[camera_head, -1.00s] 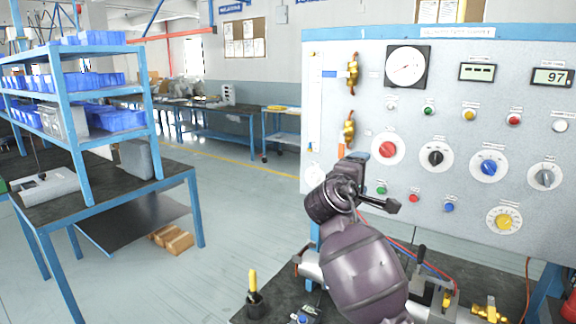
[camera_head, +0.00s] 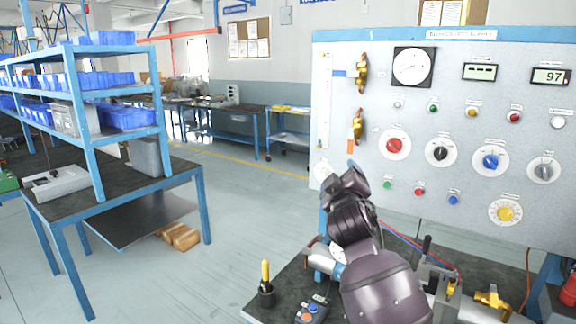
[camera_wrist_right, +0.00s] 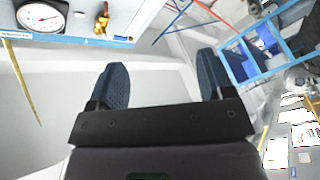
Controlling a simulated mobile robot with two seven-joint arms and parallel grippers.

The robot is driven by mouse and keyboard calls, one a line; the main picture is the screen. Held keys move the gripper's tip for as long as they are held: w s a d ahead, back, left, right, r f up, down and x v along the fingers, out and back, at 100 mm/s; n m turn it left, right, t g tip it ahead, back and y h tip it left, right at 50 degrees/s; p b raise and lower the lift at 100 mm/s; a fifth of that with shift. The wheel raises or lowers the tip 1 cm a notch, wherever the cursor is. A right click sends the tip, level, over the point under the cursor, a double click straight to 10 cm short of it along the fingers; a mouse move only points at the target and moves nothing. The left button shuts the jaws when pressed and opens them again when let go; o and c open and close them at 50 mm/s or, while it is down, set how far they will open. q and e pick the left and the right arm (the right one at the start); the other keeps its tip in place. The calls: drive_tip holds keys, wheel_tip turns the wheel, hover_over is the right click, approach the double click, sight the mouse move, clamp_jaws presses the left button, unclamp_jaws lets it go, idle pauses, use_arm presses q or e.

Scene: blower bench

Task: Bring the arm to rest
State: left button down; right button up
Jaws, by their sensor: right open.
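My right arm (camera_head: 378,275) rises in front of the control panel (camera_head: 460,220). In the head view its wrist end, with the right gripper (camera_head: 355,182), is below the lower brass valve, and the fingers are hard to make out. In the right wrist view my right gripper (camera_wrist_right: 160,82) is open, with two dark fingers wide apart and nothing between them. The panel's pressure gauge (camera_wrist_right: 40,16) and a brass valve (camera_wrist_right: 101,18) show beyond the fingers at top left. My left gripper is not in view.
A bench (camera_head: 285,300) below the panel carries a yellow-handled tool in a black holder (camera_head: 266,285), a small button box (camera_head: 312,310) and metal fittings (camera_head: 490,300). A blue shelf table (camera_head: 130,185) stands left. Open floor (camera_head: 250,215) lies between.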

drive_tip(key=s+d+f+m+g+y, duration=0.1)
drive_tip(key=s+d+f+m, duration=0.15)
drive_tip(key=s+f, duration=0.4)
drive_tip(key=s+d+f+m+y, duration=0.1)
drive_tip(key=s+d+f, duration=0.2)
drive_tip(key=f, duration=0.7)
drive_tip(key=s+d+f+m+g+y, duration=0.1)
drive_tip(key=s+d+f+m, duration=0.15)
drive_tip(key=s+f, duration=0.4)
drive_tip(key=s+d+f+m+g+h, duration=0.1)
drive_tip(key=s+d+f, duration=0.3)
drive_tip(key=s+f, duration=0.6)
drive_tip(key=s+d+f+m+g, duration=0.1)
drive_tip(key=s+d+f+g, duration=0.2)
drive_tip(key=s+f, duration=0.7)
drive_tip(key=s+g, duration=0.1)
drive_tip(key=s, duration=0.2)
drive_tip(key=shift+d+f+g+h+b, duration=0.15)
drive_tip(key=shift+d+g+h+b, duration=0.15)
drive_tip(key=shift+d+h+b, duration=0.1)
